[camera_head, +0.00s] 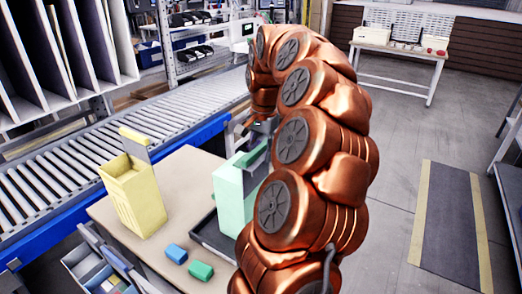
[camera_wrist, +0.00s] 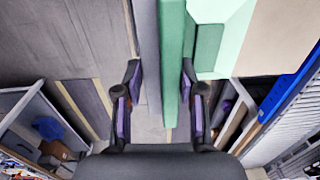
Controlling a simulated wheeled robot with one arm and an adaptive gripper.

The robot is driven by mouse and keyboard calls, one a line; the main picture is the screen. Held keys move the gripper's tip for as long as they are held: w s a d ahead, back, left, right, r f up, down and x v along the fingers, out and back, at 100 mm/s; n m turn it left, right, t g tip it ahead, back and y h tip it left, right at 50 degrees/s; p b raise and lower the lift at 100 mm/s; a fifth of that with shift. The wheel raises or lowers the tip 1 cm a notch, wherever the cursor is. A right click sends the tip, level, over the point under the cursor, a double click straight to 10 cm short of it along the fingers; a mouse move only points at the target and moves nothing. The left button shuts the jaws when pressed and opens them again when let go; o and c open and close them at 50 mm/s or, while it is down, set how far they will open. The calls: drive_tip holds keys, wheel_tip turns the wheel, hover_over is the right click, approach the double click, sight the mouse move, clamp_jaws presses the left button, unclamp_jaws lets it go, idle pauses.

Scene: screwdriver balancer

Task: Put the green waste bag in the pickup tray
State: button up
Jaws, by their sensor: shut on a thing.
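The green waste bag (camera_head: 229,200) is an upright, pale green box shape beside my arm in the head view, partly hidden by it. In the wrist view its green body (camera_wrist: 215,30) shows at the top. My gripper (camera_wrist: 160,92) is shut on its green top strip and the grey plate beside it, one finger on each side. A dark tray (camera_head: 204,234), likely the pickup tray, lies on the table under or just beside the bag, partly hidden by the bag and my arm. I cannot tell whether the bag touches it.
A yellow bag (camera_head: 138,198) with a grey plate stands at the left of the tan table (camera_head: 183,170). A blue block (camera_head: 175,253) and a green block (camera_head: 201,271) lie near the front edge. A roller conveyor (camera_head: 60,171) runs behind. Floor at right is open.

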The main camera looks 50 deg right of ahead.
drive_tip(key=shift+f, duration=0.2)
drive_tip(key=o, duration=1.1)
drive_tip(key=shift+r, duration=0.1)
drive_tip(key=shift+s+r, duration=0.2)
drive_tip(key=shift+r, duration=2.9)
drive_tip(key=shift+s+r, duration=0.15)
drive_tip(key=shift+r, duration=2.9)
